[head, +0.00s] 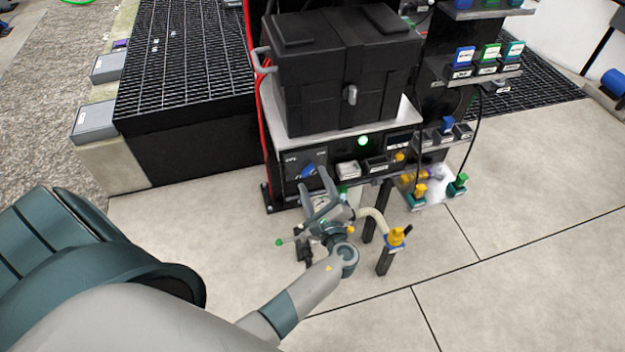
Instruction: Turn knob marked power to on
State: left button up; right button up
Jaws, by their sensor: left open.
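A blue knob (308,170) sits on the dark front panel (296,158) of the equipment stand, below the big black case. Small white markings show above it on both sides, too small to read surely. My left gripper (314,186) is open, with its two grey fingers pointing up at the panel just below and in front of the knob. The fingers look apart from the knob, though I cannot tell the depth gap. My right gripper is not in view.
The black case (345,70) rests above the panel. A pale hose (377,218) and yellow valve (396,236) stand beside my gripper.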

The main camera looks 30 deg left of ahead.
pick_arm(q)
jog(key=b+v, duration=0.2)
jog(key=v, duration=1.3)
jog(key=shift+d, duration=0.2)
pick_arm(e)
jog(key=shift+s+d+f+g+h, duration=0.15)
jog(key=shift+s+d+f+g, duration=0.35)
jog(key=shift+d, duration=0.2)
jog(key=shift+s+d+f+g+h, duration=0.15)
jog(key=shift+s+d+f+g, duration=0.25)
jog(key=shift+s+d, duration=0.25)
pick_arm(q)
jog(key=shift+s, duration=0.1)
jog(key=s+d+f+n+g+h, duration=0.1)
jog(key=s+f+g+h, duration=0.2)
jog(key=f, duration=0.9)
jog(key=s+f+n+g+h, duration=0.1)
jog(key=s+f+n+h, duration=0.3)
jog(key=f, duration=0.7)
jog(key=s+d+f+n+g+h+p, duration=0.1)
jog(key=s+d+f+n+g+h, duration=0.1)
jog(key=s+f+n+h, duration=0.5)
jog(key=shift+s+f+n+h, duration=0.4)
jog(key=shift+s+f+n, duration=1.1)
jog(key=shift+s+f, duration=1.65)
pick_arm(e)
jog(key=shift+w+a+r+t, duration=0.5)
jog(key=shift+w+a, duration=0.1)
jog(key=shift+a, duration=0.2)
